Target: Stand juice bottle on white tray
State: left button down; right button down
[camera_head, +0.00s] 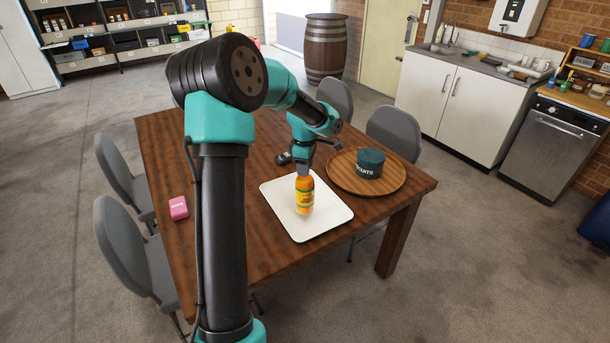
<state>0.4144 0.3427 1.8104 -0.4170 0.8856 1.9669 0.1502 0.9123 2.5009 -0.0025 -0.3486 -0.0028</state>
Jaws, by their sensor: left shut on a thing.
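The orange juice bottle (304,197) is upright over the middle of the white tray (326,225). I cannot tell whether its base touches the tray. My left gripper (303,172) is shut on the bottle's top from above, and the fingers hide the cap. The white tray lies flat on the brown wooden table (160,140). My right gripper does not show.
A round wooden board (345,178) holding a dark green biscuits tin (370,163) is right of the white tray. A small pink box (178,208) lies near the table's left edge. A dark object (284,158) lies behind the tray. Grey chairs (128,240) stand around the table.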

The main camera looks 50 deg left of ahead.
pick_arm(q)
jog(key=shift+f, duration=1.8)
jog(key=c, duration=0.7)
grip_release()
notch_tip(320, 180, up, 12)
jog(key=shift+r, duration=0.1)
